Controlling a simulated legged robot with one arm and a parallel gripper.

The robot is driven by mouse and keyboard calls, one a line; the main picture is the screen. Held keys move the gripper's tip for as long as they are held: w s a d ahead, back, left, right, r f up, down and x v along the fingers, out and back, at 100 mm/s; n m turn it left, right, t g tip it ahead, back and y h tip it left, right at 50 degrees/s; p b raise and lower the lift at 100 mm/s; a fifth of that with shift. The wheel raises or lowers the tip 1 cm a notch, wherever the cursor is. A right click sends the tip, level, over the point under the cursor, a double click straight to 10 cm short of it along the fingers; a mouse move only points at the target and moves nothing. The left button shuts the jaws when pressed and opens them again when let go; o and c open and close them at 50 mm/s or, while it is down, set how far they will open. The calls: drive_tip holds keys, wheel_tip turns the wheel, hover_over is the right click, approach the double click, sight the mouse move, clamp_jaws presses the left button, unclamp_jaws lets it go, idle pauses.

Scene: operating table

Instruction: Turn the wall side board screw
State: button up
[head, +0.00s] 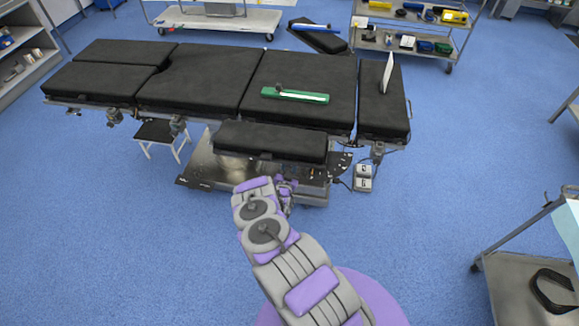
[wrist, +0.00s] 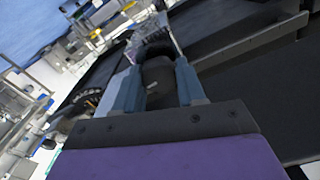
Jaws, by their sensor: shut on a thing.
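The operating table (head: 200,75) has black pads and stands across the head view. A black padded side board (head: 270,141) juts out along its near side. My gripper (head: 287,184) is just below the near edge of this board, partly hidden by my arm. In the wrist view my gripper (wrist: 158,82) has its two blue-grey fingers on either side of a dark rounded knob (wrist: 157,76), shut on it. The knob looks like the side board screw. Its far end and its mount are hard to make out, and it cannot be told apart in the head view.
A green and white tool (head: 295,95) lies on the table pad, and a thin white panel (head: 387,73) stands upright at the right end. A foot pedal (head: 362,178) is on the floor right of the base. A cart (head: 520,290) stands at lower right. The blue floor between is clear.

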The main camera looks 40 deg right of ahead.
drive_tip(key=shift+a+f+n, duration=0.1)
drive_tip(key=shift+f+n, duration=0.05)
drive_tip(key=shift+n, duration=2.6)
drive_tip(key=shift+a+f+n, duration=0.1)
drive_tip(key=shift+n, duration=2.7)
drive_tip(key=shift+f+n, duration=0.15)
drive_tip(key=shift+n, duration=2.6)
drive_tip(key=o, duration=1.1)
drive_tip(key=shift+r, duration=0.2)
drive_tip(key=shift+c, duration=0.2)
drive_tip(key=p+v, duration=0.1)
drive_tip(key=v, duration=1.6)
drive_tip(key=shift+p, duration=0.3)
